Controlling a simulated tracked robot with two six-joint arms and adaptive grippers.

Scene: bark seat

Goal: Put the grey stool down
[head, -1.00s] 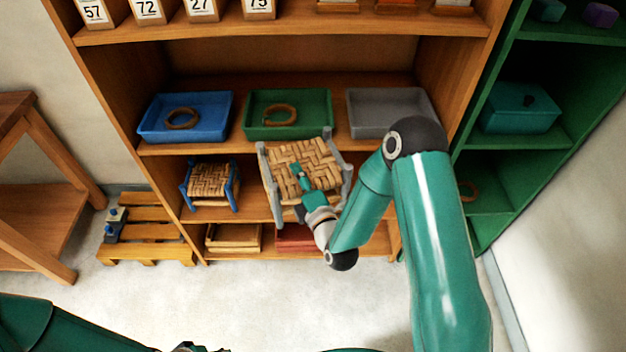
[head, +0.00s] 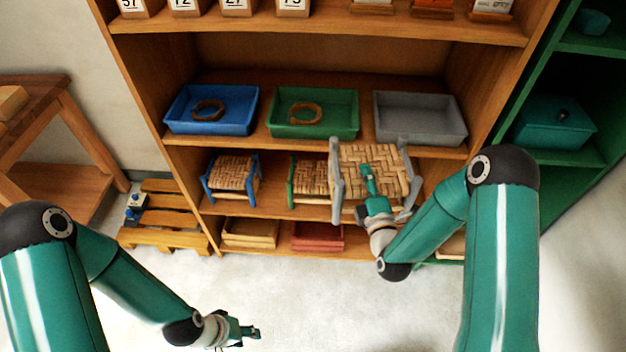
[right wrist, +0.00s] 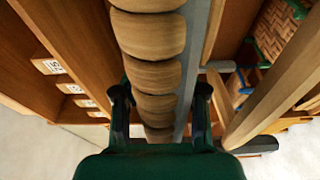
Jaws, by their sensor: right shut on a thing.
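The grey stool (head: 393,172), with a woven bark seat and grey side frames, is held up at the front of the shelf below the trays, towards the right. My right gripper (head: 369,182) is shut on its seat edge. In the right wrist view the woven seat (right wrist: 148,50) runs between the fingers of my right gripper (right wrist: 160,100). Whether the stool touches the shelf board cannot be told. My left gripper (head: 245,331) is empty, low over the floor; its fingers are too small to judge.
A green stool (head: 308,182), partly hidden by the grey one, and a blue stool (head: 232,175) stand left on the same shelf. Above are blue (head: 180,121), green (head: 340,130) and grey (head: 420,133) trays. A green cabinet stands right. A pallet (head: 165,230) lies left.

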